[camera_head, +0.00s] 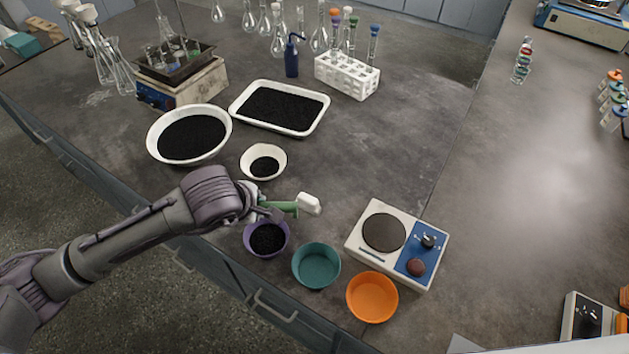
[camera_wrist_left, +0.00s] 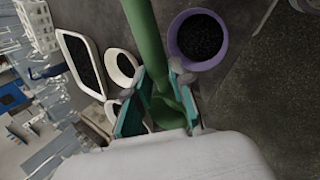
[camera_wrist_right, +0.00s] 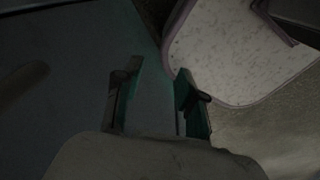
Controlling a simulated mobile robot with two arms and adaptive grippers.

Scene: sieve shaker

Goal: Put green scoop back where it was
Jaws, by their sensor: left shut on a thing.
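In the left wrist view the green shaft (camera_wrist_left: 148,45) runs up between the teal finger pads of my left gripper (camera_wrist_left: 160,95). The purple bowl (camera_head: 286,236) holds black granules and also shows in the left wrist view (camera_wrist_left: 173,40). My right gripper (camera_wrist_right: 158,95) is open and empty, seen only in the right wrist view.
Teal (camera_head: 333,283) and orange (camera_head: 393,305) bowls stand right of the purple bowl, near a hotplate (camera_head: 360,240). A small white bowl (camera_head: 247,163), large white bowl (camera_head: 153,145) and white tray (camera_head: 238,112) hold black granules. A white tube rack (camera_head: 345,78) stands behind. Counter right of the tray is clear.

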